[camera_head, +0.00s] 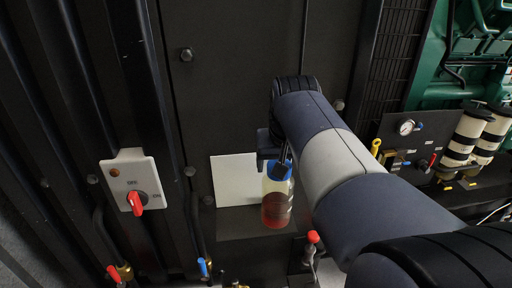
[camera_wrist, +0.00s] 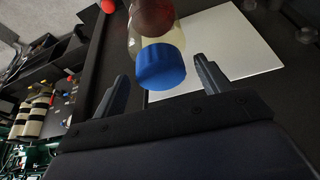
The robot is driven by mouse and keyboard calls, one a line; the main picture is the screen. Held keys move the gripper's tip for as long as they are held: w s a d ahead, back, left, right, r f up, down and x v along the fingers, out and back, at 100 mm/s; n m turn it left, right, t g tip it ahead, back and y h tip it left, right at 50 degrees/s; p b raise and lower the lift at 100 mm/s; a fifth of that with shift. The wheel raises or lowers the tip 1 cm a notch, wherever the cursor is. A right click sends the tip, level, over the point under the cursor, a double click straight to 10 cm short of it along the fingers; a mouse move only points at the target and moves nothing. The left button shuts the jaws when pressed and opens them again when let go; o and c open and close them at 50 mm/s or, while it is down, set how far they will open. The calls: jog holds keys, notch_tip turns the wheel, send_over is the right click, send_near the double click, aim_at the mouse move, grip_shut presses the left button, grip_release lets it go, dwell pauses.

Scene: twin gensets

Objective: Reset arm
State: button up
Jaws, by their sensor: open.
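My arm reaches in from the lower right in the head view and ends at my gripper (camera_head: 283,155), which is mostly hidden there by the arm. In the wrist view my gripper (camera_wrist: 162,88) is open, with its two fingers apart. A clear bottle (camera_head: 277,200) with a blue cap and red liquid stands upright on a dark ledge just below the gripper. In the wrist view the bottle's blue cap (camera_wrist: 160,66) lies ahead of and between the fingers, with no visible contact.
A white plate (camera_head: 236,180) is behind the bottle. A switch box (camera_head: 134,180) with a red knob is at left. A gauge panel (camera_head: 405,127), striped cylinders (camera_head: 468,140) and green machinery (camera_head: 440,60) are at right. A red-topped lever (camera_head: 312,238) is near the bottle.

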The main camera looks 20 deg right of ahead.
jog(key=shift+a+m, duration=0.1)
jog(key=shift+m, duration=0.6)
jog(key=shift+c, duration=0.4)
jog(key=c, duration=1)
jog(key=shift+d+r+n+y+p, duration=0.15)
jog(key=shift+n+y+p, duration=0.15)
jog(key=shift+n, duration=0.85)
jog(key=shift+d+r+n+y+p, duration=0.1)
jog(key=shift+d+n+y+p, duration=0.15)
jog(key=shift+n, duration=0.9)
jog(key=shift+r, duration=0.1)
jog(key=n+y, duration=0.1)
jog(key=n, duration=0.3)
jog(key=shift+w+d+y, duration=0.1)
jog(key=shift+d+y, duration=0.05)
jog(key=shift+y, duration=0.2)
jog(key=shift+r+p, duration=0.55)
jog(key=shift+r, duration=1.8)
